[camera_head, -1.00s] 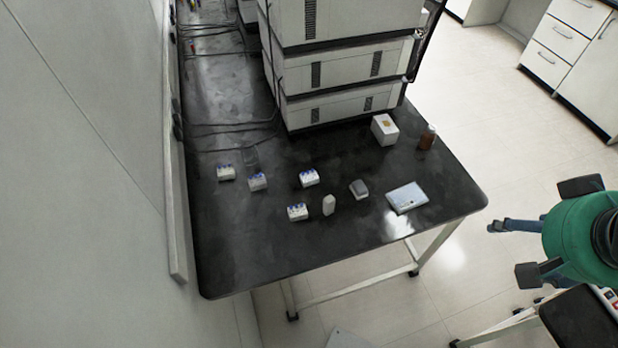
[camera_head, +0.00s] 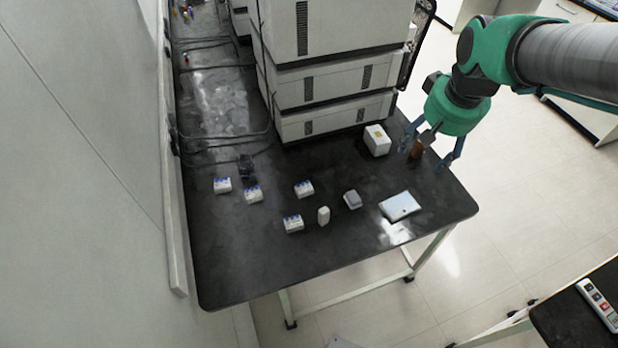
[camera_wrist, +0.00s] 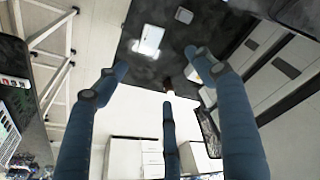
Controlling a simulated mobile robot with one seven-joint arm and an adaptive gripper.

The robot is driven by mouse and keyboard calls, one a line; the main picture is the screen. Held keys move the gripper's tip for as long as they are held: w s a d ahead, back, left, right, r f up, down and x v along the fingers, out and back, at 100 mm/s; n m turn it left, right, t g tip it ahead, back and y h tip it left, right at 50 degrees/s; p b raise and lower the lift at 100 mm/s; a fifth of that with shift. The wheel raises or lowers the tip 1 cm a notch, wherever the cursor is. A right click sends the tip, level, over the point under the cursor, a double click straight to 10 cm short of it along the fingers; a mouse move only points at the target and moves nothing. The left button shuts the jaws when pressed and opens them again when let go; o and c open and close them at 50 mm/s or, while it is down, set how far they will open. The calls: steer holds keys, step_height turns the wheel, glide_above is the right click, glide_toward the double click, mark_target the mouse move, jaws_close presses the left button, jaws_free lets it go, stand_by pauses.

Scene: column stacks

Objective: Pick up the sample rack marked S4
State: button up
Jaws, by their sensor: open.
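Stacked instruments (camera_head: 335,75) rise behind. The table's front is clear.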

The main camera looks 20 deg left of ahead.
steer(key=w+a+f+n, duration=0.1)
steer(key=w+a+f, duration=0.3)
steer(key=a, duration=0.3)
steer(key=n+g+h+p, duration=0.1)
steer(key=n+g+p, duration=0.2)
steer(key=n+p, duration=0.1)
glide_above(304, 187)
step_height(304, 187, down, 22)
steer(key=shift+a+f, duration=0.15)
steer(key=shift+f, duration=0.15)
step_height(304, 187, down, 8)
steer(key=shift+f+b, duration=0.2)
steer(key=shift+b, duration=0.6)
steer(key=shift+f+b, duration=0.7)
steer(key=shift+f, duration=1.85)
